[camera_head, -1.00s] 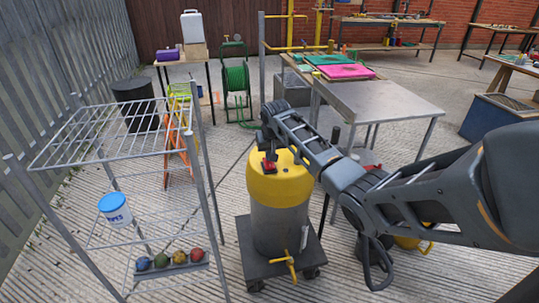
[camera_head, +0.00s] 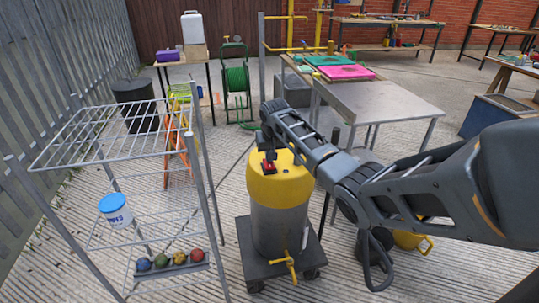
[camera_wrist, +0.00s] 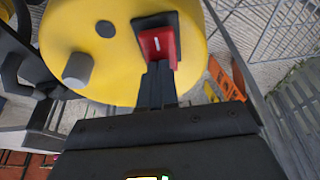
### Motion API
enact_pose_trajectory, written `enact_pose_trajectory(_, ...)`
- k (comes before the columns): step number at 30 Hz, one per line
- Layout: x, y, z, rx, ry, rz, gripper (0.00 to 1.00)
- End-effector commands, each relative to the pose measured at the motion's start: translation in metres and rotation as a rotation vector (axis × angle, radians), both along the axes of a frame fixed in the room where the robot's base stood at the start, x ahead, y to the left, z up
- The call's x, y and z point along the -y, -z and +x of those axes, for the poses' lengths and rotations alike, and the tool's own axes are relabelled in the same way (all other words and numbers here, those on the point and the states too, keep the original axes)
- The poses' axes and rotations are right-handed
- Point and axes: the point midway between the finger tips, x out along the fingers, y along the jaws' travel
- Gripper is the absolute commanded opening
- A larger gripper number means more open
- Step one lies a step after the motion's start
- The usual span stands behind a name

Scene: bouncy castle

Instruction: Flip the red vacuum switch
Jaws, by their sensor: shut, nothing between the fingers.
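The red switch (camera_head: 268,167) sits on a dark plate on the yellow top of the vacuum (camera_head: 281,185), a grey and yellow drum. In the wrist view the red rocker (camera_wrist: 158,45), with a white mark, is just beyond my fingertips. My gripper (camera_wrist: 158,68) is shut and empty, with its tips at the near edge of the rocker. They look touching or nearly so; the exact contact is hard to tell. In the head view my gripper (camera_head: 267,151) points down over the switch. The rocker's side under the fingertips is partly hidden.
The vacuum stands on a dark wheeled dolly (camera_head: 262,268). A wire rack (camera_head: 95,135) with a white and blue tub (camera_head: 115,209) and several coloured balls stands at left. A metal table (camera_head: 385,101) is behind my arm. Open concrete lies between rack and vacuum.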

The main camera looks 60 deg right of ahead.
Motion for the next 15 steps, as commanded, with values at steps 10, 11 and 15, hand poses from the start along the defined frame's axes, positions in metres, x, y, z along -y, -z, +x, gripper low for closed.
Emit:
enact_pose_trajectory(10,-0.013,0.008,-0.012,-0.014,0.002,0.014,0.00)
enact_pose_trajectory(11,-0.014,0.008,-0.013,-0.014,0.002,0.014,0.00)
enact_pose_trajectory(15,-0.015,0.010,-0.014,-0.014,0.001,0.014,0.00)
